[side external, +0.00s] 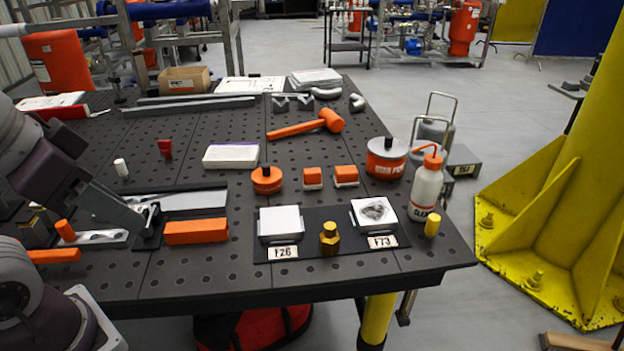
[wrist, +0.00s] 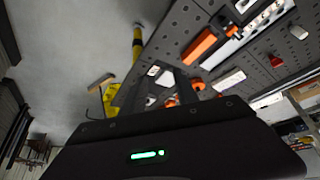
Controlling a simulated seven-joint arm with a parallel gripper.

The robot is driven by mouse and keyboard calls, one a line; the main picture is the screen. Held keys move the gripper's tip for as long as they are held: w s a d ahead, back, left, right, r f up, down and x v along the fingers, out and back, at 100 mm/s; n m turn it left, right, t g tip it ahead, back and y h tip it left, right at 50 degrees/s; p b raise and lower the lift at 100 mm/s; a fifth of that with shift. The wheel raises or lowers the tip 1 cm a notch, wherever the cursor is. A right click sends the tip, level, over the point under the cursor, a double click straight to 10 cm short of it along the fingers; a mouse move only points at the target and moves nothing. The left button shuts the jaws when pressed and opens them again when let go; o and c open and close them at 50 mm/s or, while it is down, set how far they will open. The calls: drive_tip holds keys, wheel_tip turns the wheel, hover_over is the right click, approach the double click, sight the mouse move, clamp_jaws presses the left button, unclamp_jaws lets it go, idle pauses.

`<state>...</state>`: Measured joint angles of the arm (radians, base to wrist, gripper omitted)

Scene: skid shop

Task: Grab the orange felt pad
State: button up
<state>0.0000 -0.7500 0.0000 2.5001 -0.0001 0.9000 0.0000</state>
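Several orange pieces lie on the dark perforated table, and I cannot tell which is the felt pad. A long orange block (side external: 196,231) lies just right of my gripper (side external: 151,222). Two small orange-and-white blocks, a left one (side external: 312,178) and a right one (side external: 346,175), sit mid-table beside a round orange-topped piece (side external: 267,180). My gripper's dark fingers appear apart, with nothing seen between them. The wrist view shows the fingers (wrist: 158,88) and an orange bar (wrist: 199,46); other orange pieces are partly hidden behind the gripper.
A black mat (side external: 325,247) holds two white-topped trays and a brass fitting (side external: 329,238). An orange mallet (side external: 310,125), a white box (side external: 231,156), a can (side external: 386,160) and a white bottle (side external: 426,187) stand around. A yellow post (side external: 575,160) is beyond the right edge.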

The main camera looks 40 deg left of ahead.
drive_tip(key=shift+o, duration=0.4)
drive_tip(key=o, duration=0.6)
drive_tip(key=shift+c, duration=0.2)
drive_tip(key=m+y, duration=0.9)
drive_tip(key=m, duration=0.9)
hover_over(313, 176)
drive_tip(key=s+a, duration=0.2)
drive_tip(key=s, duration=1.1)
wheel_tip(313, 176, down, 10)
drive_tip(key=w+d+f+m+t, duration=0.1)
drive_tip(key=w+d+f+m, duration=0.1)
drive_tip(key=w+f+m, duration=0.1)
drive_tip(key=w+d+f+m+t, duration=0.1)
drive_tip(key=w+f+m, duration=0.2)
drive_tip(key=w+d+f+m+t, duration=0.1)
drive_tip(key=w+d+f+m, duration=0.1)
drive_tip(key=w+f, duration=0.1)
drive_tip(key=shift+w+d+f+m+t, duration=0.2)
drive_tip(key=shift+d+m+t, duration=0.1)
drive_tip(key=shift+m+t, duration=0.1)
drive_tip(key=shift+y, duration=0.3)
drive_tip(key=x, duration=0.7)
